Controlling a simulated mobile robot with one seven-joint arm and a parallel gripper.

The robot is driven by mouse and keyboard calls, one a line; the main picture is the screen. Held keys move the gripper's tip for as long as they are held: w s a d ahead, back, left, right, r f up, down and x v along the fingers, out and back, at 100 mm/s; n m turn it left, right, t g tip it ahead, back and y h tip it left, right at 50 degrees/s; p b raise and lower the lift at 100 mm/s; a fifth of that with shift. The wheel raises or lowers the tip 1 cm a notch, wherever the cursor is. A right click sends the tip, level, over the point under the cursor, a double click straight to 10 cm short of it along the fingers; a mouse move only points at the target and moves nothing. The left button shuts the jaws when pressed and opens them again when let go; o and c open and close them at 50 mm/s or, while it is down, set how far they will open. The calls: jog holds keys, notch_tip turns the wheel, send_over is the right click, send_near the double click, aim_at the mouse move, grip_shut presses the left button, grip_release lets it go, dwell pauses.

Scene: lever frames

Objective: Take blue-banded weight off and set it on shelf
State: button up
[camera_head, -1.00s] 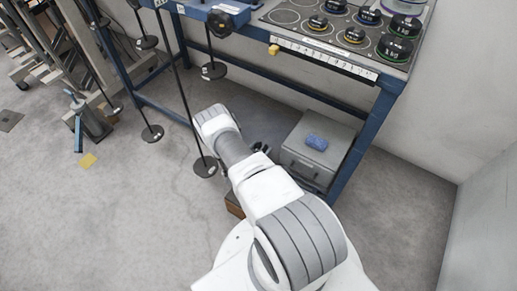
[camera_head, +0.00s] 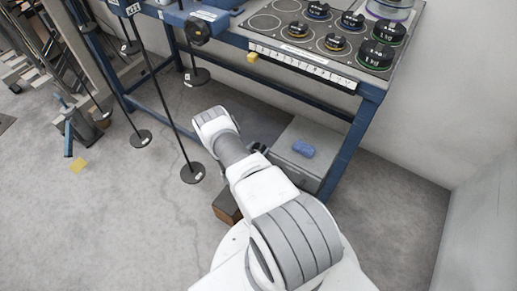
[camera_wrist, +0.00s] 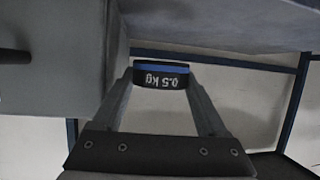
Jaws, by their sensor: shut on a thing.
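In the wrist view, my gripper (camera_wrist: 160,82) is shut on a black weight with a blue band (camera_wrist: 161,76), its "0.5 kg" label upside down. The weight is clear of any rod there. In the head view, my gripper and this weight are hidden behind my white and grey arm. The bench-top shelf (camera_head: 262,32) at the upper right is a grey board with printed circles. Several banded black weights stand on it, among them a blue-banded one (camera_head: 351,18). Several weight hangers with round base plates (camera_head: 192,174) hang from the blue frame on the left.
A brown block (camera_head: 227,206) lies near my base. Open floor is at left.

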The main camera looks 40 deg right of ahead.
jog(key=shift+f+b, duration=1.95)
jog(key=shift+f, duration=0.85)
jog(key=shift+f, duration=0.45)
jog(key=o, duration=1.6)
jog(key=shift+c, duration=0.2)
